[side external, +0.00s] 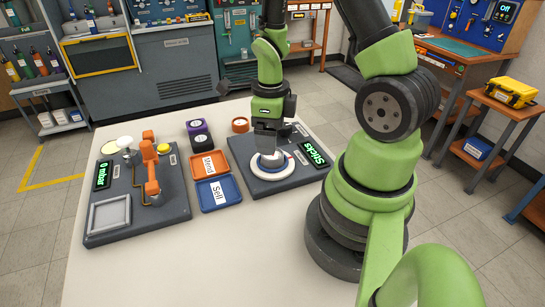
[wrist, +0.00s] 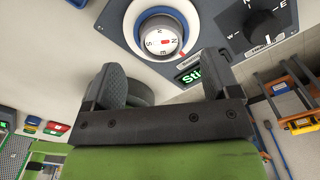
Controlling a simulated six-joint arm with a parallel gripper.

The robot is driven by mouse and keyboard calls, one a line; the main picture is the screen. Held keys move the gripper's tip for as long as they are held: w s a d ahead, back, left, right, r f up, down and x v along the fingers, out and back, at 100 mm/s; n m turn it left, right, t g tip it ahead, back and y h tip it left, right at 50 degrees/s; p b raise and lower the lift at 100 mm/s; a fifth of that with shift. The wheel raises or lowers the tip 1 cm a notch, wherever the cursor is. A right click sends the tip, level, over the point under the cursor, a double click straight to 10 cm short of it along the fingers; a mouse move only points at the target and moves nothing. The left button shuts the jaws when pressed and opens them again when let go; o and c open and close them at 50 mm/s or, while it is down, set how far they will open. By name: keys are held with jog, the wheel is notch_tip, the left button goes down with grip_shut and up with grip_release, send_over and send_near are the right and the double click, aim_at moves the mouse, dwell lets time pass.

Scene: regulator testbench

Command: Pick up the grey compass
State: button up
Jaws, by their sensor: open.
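The compass (wrist: 160,40) has a pale dial with letters and a red mark, inside a blue and white ring, on the dark grey "Sticks" panel (wrist: 205,22). In the side view the compass (side external: 272,160) is partly hidden beneath my gripper (side external: 268,148). My gripper points down over it and is open. In the wrist view my gripper (wrist: 160,62) has its two dark fingers apart, with the dial showing beyond and between the tips. I see no grip on the compass, and contact cannot be told.
A small orange round item (side external: 240,125) and dark stacked blocks (side external: 199,139) stand behind. A "0 mbar" bench (side external: 180,208) with an orange valve is further left. The table front is clear.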

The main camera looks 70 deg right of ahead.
aim_at(273, 158)
jog(key=shift+f, duration=2.55)
jog(key=c, duration=1)
